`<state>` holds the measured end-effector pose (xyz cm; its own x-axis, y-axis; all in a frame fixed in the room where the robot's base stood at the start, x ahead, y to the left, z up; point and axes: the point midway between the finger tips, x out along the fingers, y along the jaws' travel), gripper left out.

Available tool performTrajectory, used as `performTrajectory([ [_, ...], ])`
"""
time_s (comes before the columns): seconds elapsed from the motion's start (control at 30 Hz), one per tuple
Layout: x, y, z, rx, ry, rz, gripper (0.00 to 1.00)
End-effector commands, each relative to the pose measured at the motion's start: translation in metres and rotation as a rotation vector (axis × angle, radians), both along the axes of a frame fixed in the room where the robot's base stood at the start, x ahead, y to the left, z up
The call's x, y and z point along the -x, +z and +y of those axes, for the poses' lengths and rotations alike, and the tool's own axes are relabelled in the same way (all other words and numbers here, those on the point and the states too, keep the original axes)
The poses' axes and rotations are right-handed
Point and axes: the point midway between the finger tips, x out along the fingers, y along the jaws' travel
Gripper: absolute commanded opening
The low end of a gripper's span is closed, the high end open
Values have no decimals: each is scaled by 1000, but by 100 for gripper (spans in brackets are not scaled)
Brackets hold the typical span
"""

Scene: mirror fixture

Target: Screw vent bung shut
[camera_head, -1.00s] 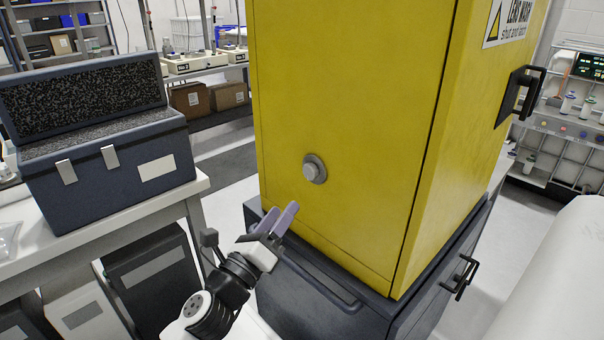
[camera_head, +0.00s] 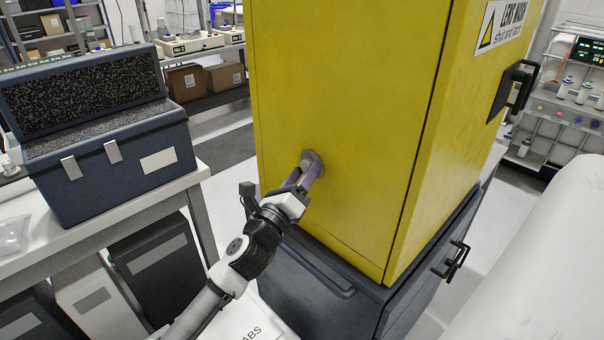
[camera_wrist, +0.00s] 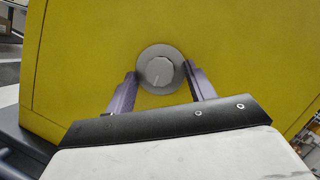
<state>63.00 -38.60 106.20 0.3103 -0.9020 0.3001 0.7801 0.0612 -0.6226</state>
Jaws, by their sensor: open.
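The vent bung (camera_wrist: 160,72) is a round grey knob with a lighter mark on its face, set in a grey collar on the yellow cabinet (camera_head: 350,90). In the head view the bung (camera_head: 312,160) is partly covered by my gripper (camera_head: 309,170). My gripper's two purple fingers (camera_wrist: 160,82) are open, one to the left and one to the right of the bung in the wrist view. The fingertips are at about the height of the knob's lower half. I cannot tell whether they touch it.
The yellow cabinet stands on a dark base unit (camera_head: 325,300) with a black handle (camera_head: 451,261). Another black handle (camera_head: 515,88) is on its right side. An open dark foam-lined case (camera_head: 115,165) sits on the white bench (camera_head: 90,240) at left. A white rounded surface (camera_head: 545,240) is at right.

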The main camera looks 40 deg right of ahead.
Motion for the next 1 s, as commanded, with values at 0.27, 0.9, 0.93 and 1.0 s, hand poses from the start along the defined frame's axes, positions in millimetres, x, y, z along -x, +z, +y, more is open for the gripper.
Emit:
performTrajectory([
  [0.27, 0, 0, 0, 1, -1, 0, 23],
  [0.9, 3, 1, 0, 13, -3, 167, 9],
  [0.93, 3, 2, 0, 15, -3, 190, 9],
  [1.0, 4, 2, 0, 20, -3, 250, 9],
])
